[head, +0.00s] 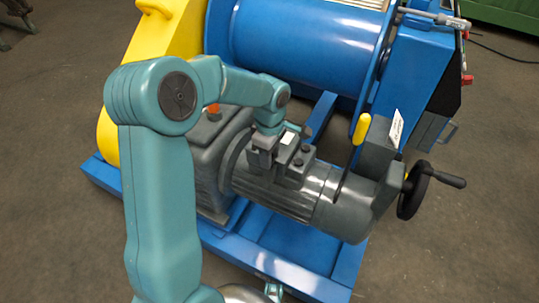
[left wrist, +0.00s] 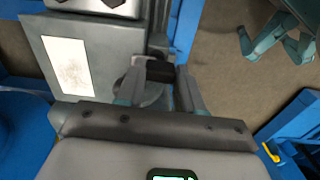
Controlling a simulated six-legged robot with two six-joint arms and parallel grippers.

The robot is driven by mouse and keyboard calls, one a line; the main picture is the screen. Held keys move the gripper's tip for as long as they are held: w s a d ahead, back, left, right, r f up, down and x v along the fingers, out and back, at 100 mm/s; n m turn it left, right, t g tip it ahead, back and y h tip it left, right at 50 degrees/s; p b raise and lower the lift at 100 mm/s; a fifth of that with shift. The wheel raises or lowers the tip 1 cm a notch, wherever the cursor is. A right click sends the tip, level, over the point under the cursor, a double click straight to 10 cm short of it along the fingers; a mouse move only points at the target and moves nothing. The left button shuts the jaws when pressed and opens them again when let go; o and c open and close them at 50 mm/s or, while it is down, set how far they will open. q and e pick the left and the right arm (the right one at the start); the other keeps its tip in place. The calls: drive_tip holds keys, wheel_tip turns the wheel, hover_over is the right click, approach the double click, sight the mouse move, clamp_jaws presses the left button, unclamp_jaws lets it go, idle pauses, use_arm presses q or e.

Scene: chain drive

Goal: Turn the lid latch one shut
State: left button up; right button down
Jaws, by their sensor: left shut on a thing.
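My left gripper (head: 265,150) is low over the grey motor (head: 320,190) in the head view, by a dark box-like part on its top. In the left wrist view my left gripper (left wrist: 160,78) has its fingers on either side of a small dark piece (left wrist: 158,66), which looks like the lid latch one, and is shut on it. The piece sits beside a grey box with a white label (left wrist: 68,65). The latch is hidden by my gripper in the head view, and its exact angle cannot be told.
A blue drum (head: 300,45) and a yellow guard (head: 160,35) stand behind the motor. A lever with a yellow grip (head: 361,129) and a black handwheel (head: 413,190) rise at its right. The blue base frame (head: 260,265) runs in front. Bare floor lies around it.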

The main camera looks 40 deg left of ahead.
use_arm(q)
drive_tip(key=shift+n, duration=0.3)
drive_tip(key=o, duration=1)
drive_tip(key=shift+o, duration=0.2)
wheel_tip(320, 180, up, 16)
drive_tip(key=p, duration=0.5)
drive_tip(key=shift+r, duration=0.2)
drive_tip(key=shift+f, duration=0.1)
